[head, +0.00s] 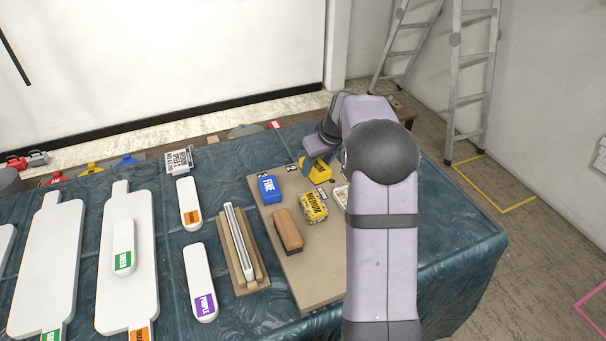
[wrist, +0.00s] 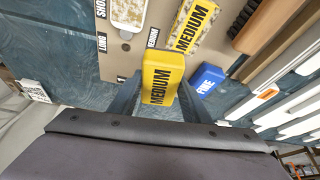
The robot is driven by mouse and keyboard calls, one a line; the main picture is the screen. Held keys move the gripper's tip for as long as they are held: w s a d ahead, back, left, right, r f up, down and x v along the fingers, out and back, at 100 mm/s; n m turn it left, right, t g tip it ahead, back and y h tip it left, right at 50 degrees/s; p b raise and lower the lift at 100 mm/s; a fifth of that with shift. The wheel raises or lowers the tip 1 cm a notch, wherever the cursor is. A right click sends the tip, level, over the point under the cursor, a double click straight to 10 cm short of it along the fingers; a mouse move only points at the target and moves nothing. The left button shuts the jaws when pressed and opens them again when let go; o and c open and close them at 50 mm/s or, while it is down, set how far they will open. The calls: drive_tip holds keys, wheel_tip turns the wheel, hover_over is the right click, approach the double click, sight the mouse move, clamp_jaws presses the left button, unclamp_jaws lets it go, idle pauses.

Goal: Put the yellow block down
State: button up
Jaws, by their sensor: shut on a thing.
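The yellow block (wrist: 160,80), marked MEDIUM, is between the two fingers of my gripper (wrist: 158,98) in the wrist view. My gripper is shut on it. In the head view the yellow block (head: 318,172) shows at the far end of the tan board (head: 308,283), partly covered by my gripper (head: 317,160). I cannot tell whether its underside touches the board. A blue block (head: 269,189) marked FINE lies to its left on the board.
A speckled yellow MEDIUM block (head: 314,208) and a brown brush (head: 288,231) lie nearer on the board. A wooden holder with white strips (head: 238,243) stands left of the board. Blue cloth lies bare right of my arm. White paddles fill the left.

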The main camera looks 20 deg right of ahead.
drive_tip(key=w+a+r+m+p, duration=0.1)
drive_tip(key=w+a+p, duration=0.1)
drive_tip(key=w, duration=0.6)
drive_tip(key=shift+a+r+m+h, duration=0.2)
drive_tip(key=shift+r+m+h, duration=0.1)
drive_tip(key=shift+f+p, duration=1.3)
drive_tip(key=shift+f, duration=3.7)
drive_tip(key=shift+f, duration=0.15)
drive_tip(key=o, duration=0.9)
drive_tip(key=shift+o, duration=0.2)
